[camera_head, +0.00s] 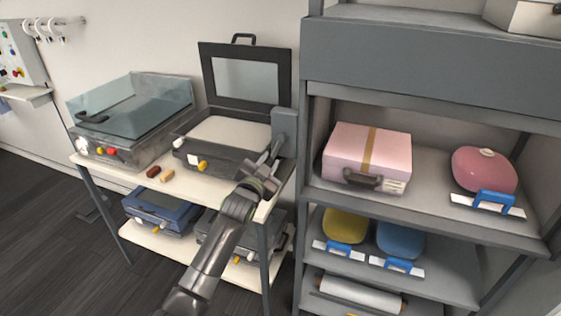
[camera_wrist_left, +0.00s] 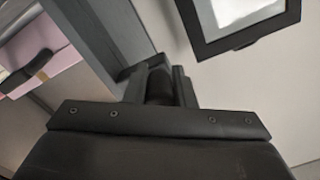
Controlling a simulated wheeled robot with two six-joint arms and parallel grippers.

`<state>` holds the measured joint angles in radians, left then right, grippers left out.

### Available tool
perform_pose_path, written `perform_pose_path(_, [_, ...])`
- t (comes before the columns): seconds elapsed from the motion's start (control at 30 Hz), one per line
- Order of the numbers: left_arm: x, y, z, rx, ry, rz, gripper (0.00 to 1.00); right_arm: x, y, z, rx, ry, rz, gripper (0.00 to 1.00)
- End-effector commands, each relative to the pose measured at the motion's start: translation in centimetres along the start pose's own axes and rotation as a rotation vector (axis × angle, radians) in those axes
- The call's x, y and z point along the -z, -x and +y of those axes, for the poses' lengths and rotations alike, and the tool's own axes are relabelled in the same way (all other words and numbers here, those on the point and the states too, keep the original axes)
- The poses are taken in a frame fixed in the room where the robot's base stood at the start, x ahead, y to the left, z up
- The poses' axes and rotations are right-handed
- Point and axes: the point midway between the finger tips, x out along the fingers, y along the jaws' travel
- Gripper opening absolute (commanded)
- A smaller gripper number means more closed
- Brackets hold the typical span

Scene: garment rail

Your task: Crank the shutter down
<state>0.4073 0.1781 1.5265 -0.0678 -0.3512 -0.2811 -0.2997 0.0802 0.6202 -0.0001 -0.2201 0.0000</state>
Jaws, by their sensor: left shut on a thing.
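My left gripper (camera_head: 268,166) is at the left side of the shelf unit, just below a grey crank box (camera_head: 285,131) on its post. It is shut on the crank handle; in the left wrist view a dark round grip (camera_wrist_left: 160,86) sits between the fingers. Most of the crank is hidden behind the gripper. A wide grey panel (camera_head: 440,68), which looks like the shutter or its housing, spans the upper shelf unit. The shelf bays below it are open to view. My right gripper is not in view.
A pink case (camera_head: 367,156) and a pink round container (camera_head: 483,168) stand on the shelf below the panel. Left of the gripper, a table (camera_head: 205,182) bears a device with a raised framed lid (camera_head: 246,76) and a glass-lidded device (camera_head: 130,118).

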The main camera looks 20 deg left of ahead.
Motion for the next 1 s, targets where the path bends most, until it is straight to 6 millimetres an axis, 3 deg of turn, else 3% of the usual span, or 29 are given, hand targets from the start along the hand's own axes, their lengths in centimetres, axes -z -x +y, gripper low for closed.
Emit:
perform_pose_path(0.1, [-0.1, 0.0, -1.5, 0.001, -0.116, 0.000, 0.00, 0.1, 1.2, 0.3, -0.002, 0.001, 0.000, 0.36])
perform_pose_path(0.43, [0.0, -0.1, -3.9, 0.003, -0.428, 0.011, 0.00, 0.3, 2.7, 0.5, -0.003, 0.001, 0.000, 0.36])
perform_pose_path(1.0, [2.1, -0.2, -7.2, 0.009, -0.968, 0.032, 0.00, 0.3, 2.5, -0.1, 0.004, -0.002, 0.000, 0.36])
